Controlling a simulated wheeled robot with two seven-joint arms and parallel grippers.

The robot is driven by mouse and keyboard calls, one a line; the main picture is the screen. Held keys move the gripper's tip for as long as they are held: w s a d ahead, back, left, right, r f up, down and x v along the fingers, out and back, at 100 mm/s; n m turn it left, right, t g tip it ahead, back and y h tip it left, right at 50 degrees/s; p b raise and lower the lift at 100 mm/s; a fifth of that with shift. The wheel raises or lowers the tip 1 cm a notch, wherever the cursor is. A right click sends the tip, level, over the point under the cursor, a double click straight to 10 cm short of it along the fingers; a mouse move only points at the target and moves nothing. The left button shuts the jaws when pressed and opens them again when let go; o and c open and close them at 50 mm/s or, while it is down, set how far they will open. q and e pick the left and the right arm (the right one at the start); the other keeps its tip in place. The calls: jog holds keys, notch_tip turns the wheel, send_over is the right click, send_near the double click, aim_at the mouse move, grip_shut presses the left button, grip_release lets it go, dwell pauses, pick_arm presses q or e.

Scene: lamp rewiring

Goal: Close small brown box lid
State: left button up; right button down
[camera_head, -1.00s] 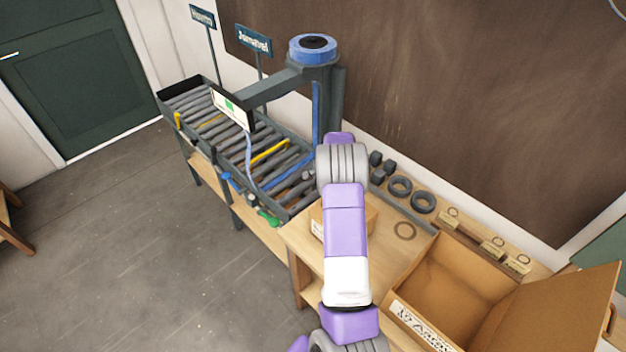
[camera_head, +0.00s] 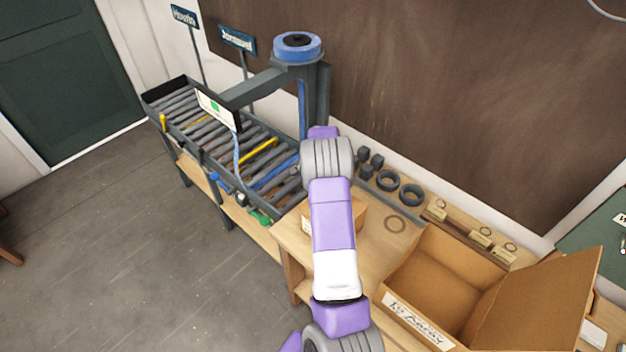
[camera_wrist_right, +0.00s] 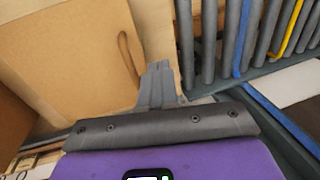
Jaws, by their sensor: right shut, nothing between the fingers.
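A small brown box (camera_head: 360,216) stands on the wooden table beside the roller conveyor in the head view. My purple and white arm covers much of it, so I cannot tell how its lid stands. My right gripper (camera_wrist_right: 160,70) is shut and empty in the wrist view. Its fingertips are beside a tan panel (camera_wrist_right: 70,55) with a dark loop at its edge; I cannot tell whether they touch it, or whether the panel is the small box's lid. In the head view the gripper is hidden behind the arm. My left gripper is not in view.
A large open cardboard box (camera_head: 440,285) with a raised flap stands at the right of the table (camera_head: 285,250). Dark rings (camera_head: 400,187) and tags lie along the back edge. The roller conveyor (camera_head: 215,125) and a grey post (camera_head: 315,95) stand close by.

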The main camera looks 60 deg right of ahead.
jog(key=w+d+r+p, duration=0.1)
jog(key=w+r, duration=0.8)
jog(key=shift+r, duration=0.15)
dwell(0.4)
